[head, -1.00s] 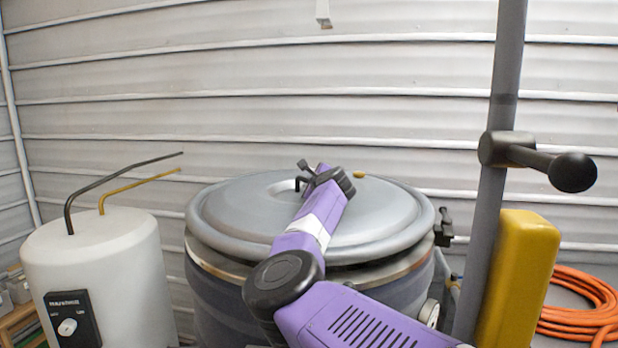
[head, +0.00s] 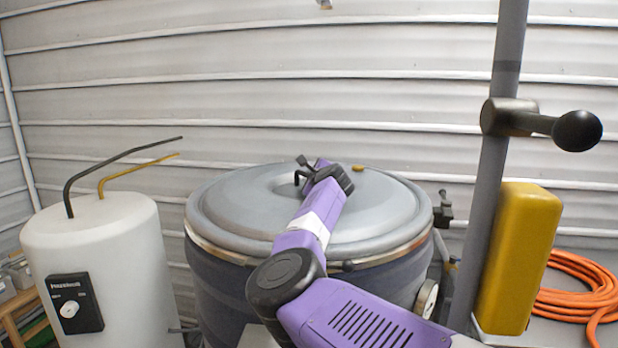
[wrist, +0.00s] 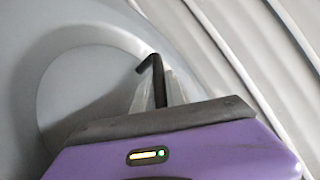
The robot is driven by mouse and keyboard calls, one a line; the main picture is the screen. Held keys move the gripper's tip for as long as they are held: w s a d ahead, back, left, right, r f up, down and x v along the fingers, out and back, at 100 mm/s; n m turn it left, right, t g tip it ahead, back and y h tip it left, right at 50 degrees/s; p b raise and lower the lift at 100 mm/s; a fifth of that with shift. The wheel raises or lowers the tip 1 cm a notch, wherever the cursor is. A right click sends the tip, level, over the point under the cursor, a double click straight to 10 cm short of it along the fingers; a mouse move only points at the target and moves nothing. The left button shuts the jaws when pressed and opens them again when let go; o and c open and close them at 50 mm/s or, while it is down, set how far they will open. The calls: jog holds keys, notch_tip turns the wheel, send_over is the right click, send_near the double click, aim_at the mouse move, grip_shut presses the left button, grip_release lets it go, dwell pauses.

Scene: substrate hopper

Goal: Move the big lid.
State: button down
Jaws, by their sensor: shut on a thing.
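The big lid (head: 245,205) is a grey, round, domed disc. It lies on top of the wide dark hopper drum (head: 215,285), roughly level, with its edge down at the metal rim. The lid also fills much of the wrist view (wrist: 60,60). A black bent handle (head: 298,178) stands up near the lid's middle. In the wrist view the handle (wrist: 158,80) rises between the fingertips of my gripper (wrist: 157,92), which is shut on it. In the head view my gripper (head: 308,177) is partly hidden by its own wrist.
A white tank (head: 110,250) with two bent pipes stands at the left. A grey post (head: 500,110) with a black-knobbed lever, a yellow block (head: 520,255) and a coiled orange hose (head: 580,290) are at the right. A ribbed wall (head: 300,90) is close behind.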

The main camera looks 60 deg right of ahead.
jog(key=shift+r+p, duration=0.3)
jog(key=shift+r, duration=0.05)
dwell(0.4)
jog(key=c, duration=1.3)
grip_release()
jog(key=shift+s, duration=0.1)
jog(key=shift+a+f, duration=0.1)
jog(key=shift+f, duration=0.4)
jog(key=shift+r+b+v, duration=0.15)
jog(key=shift+b+v, duration=0.5)
jog(key=shift+v, duration=1.3)
jog(key=shift+r+b+v, duration=0.2)
jog(key=shift+b+v, duration=0.4)
jog(key=shift+v, duration=1.35)
